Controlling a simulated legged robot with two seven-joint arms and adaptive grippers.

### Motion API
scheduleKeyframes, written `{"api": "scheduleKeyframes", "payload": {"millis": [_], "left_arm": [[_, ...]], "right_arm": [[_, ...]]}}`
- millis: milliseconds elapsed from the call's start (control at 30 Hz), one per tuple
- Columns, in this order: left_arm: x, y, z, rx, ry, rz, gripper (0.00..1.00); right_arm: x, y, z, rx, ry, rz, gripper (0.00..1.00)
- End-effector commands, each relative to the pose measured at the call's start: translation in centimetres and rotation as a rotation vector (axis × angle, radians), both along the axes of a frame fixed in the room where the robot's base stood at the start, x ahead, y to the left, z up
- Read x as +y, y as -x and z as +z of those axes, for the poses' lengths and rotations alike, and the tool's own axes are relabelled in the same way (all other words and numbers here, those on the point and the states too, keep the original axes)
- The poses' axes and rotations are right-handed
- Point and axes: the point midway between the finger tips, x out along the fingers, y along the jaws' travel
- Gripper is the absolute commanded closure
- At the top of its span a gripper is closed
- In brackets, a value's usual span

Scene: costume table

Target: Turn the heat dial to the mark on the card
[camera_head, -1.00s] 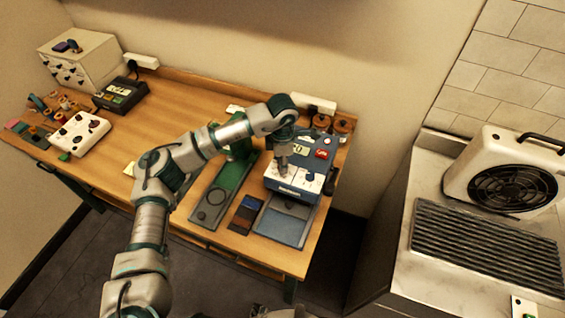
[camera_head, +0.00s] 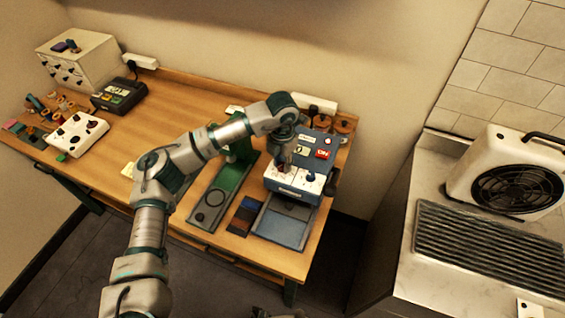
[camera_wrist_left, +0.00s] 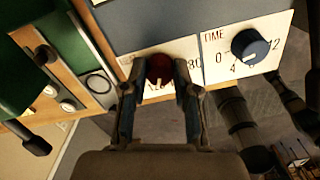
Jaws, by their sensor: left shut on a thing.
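The blue and white press machine (camera_head: 292,187) stands near the table's right end. My left gripper (camera_head: 283,168) is over its white front panel. In the left wrist view, the gripper (camera_wrist_left: 160,90) has its two fingers closed on either side of the dark red heat dial (camera_wrist_left: 159,68). The dial's pale pointer line faces the gripper, toward the lower edge of the picture. The fingers hide part of the scale; an 80 shows at its right. The dark blue time dial (camera_wrist_left: 250,46) is to the right, untouched. I cannot make out the card with the mark.
A green tool on a grey base (camera_head: 212,195) stands left of the machine. Dark swatches (camera_head: 243,213) and a blue-grey tray (camera_head: 282,228) lie near the front edge. Brown spools (camera_head: 345,124) stand behind right. The table's middle is mostly clear.

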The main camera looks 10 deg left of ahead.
Motion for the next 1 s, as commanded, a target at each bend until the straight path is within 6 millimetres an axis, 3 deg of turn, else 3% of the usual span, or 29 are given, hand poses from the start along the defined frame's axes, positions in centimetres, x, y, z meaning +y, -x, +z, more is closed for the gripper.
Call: {"api": "scheduleKeyframes", "payload": {"millis": [267, 567, 600, 700, 1000], "left_arm": [[0.03, -0.07, 0.02, -0.002, 0.0, 0.04, 1.0], [0.03, -0.07, 0.04, -0.002, 0.0, 0.04, 1.0], [0.03, -0.07, 0.04, -0.003, 0.001, 0.04, 0.68], [0.02, -0.06, 0.04, -0.002, 0.0, 0.04, 0.45], [0.0, 0.04, 0.16, -0.002, 0.0, 0.038, 0.45]], "right_arm": [[0.23, -0.92, 0.12, -0.015, -0.003, -0.001, 1.0], [0.16, -0.59, 0.1, -0.009, -0.002, -0.002, 1.0], [0.14, -0.54, 0.09, -0.008, -0.002, -0.002, 1.0], [0.11, -0.38, 0.07, -0.005, -0.001, -0.002, 1.0], [-0.43, 0.01, 0.05, 0.002, 0.006, 0.002, 1.0]]}}
